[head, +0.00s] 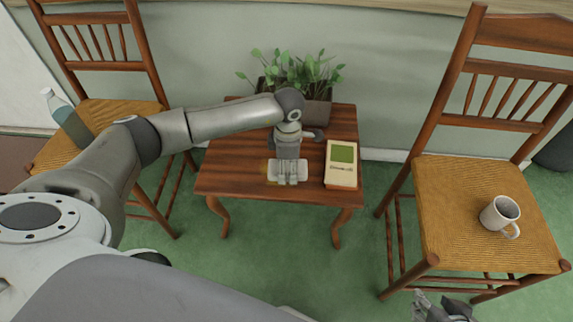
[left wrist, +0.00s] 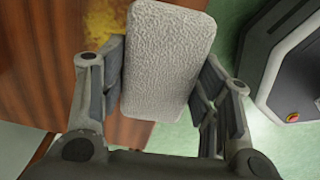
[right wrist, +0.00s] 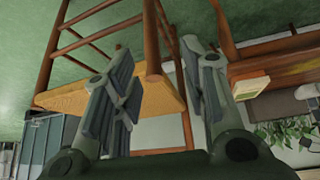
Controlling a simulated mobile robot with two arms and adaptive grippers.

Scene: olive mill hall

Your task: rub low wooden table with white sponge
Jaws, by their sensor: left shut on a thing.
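The low wooden table (head: 232,178) stands against the wall between two chairs. My left gripper (head: 288,180) is over the front part of its top and points down. It is shut on the white sponge (left wrist: 168,62), which is gripped by its two sides in the left wrist view. A yellow smear (left wrist: 104,20) shows on the wood beside the sponge. I cannot tell whether the sponge touches the table. My right gripper (head: 443,306) is at the bottom edge of the head view, away from the table. Its fingers (right wrist: 163,85) are apart with nothing between them.
A planter with green leaves (head: 318,110) stands at the table's back. A cream book with a green panel (head: 341,172) lies to the right of my left gripper. The right chair (head: 450,190) holds a white mug (head: 499,213). A bottle (head: 68,118) stands on the left chair (head: 105,112).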

